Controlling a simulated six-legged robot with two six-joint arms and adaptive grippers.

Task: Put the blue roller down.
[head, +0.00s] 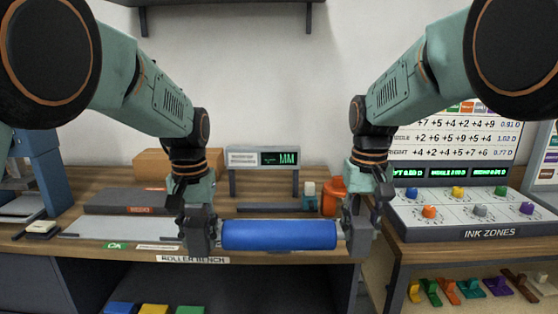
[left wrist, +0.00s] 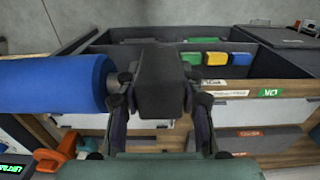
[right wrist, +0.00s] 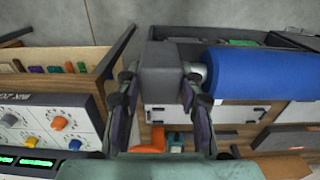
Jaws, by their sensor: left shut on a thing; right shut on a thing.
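The blue roller (head: 279,235) is held level between my two grippers in the head view, in front of the bench's front edge. My left gripper (head: 200,232) is shut on its left end and my right gripper (head: 359,230) is shut on its right end. In the left wrist view the roller (left wrist: 52,84) reaches out to the left from the fingers. In the right wrist view the roller (right wrist: 262,75) reaches out to the right, with its metal end at the fingers. The fingertips hide the roller's ends.
The roller bench (head: 120,222) carries a grey plate, a dark grey box (head: 135,200), a small display (head: 264,158) and an orange bottle (head: 333,196). The ink zones console (head: 470,215) stands at the right. Below are coloured blocks (head: 153,309) and a shelf of coloured tools (head: 480,288).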

